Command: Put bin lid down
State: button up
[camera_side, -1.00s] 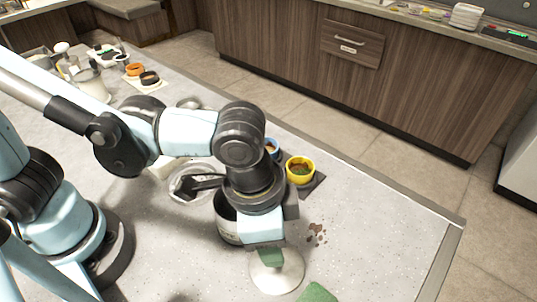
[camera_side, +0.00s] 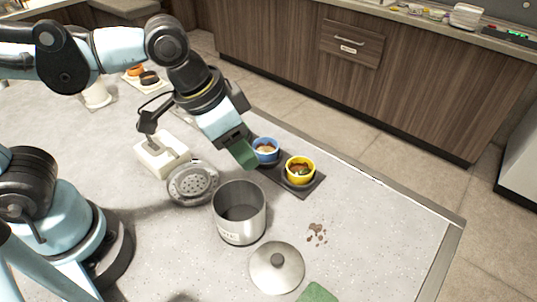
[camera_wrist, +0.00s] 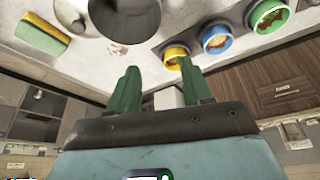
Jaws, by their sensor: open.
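The bin lid (camera_side: 277,268) is a round pale metal lid with a dark knob. It lies flat on the counter in front of the bin, knob up, apart from it. The bin (camera_side: 240,213) is a steel pot with a label, standing upright with its top uncovered. My gripper (camera_side: 245,157) has green fingers and is in the air beyond the bin, close to the blue cup in the side view. In the wrist view my gripper (camera_wrist: 165,88) has its two fingers apart with nothing between them.
A blue cup (camera_side: 265,148) and a yellow cup (camera_side: 300,168) stand on a dark tray (camera_side: 313,187). A round perforated metal piece (camera_side: 192,185) and a white box (camera_side: 158,155) are left of the bin. Brown spots (camera_side: 316,233) and a green sponge (camera_side: 318,293) are at the right.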

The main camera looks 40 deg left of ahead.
jog(key=w+a+n+t+y, duration=0.1)
jog(key=a+n+t, duration=0.2)
jog(key=a, duration=1)
jog(key=shift+w+a+f+n+y, duration=0.25)
jog(key=shift+w+a+n+y, duration=0.15)
jog(key=shift+n, duration=0.5)
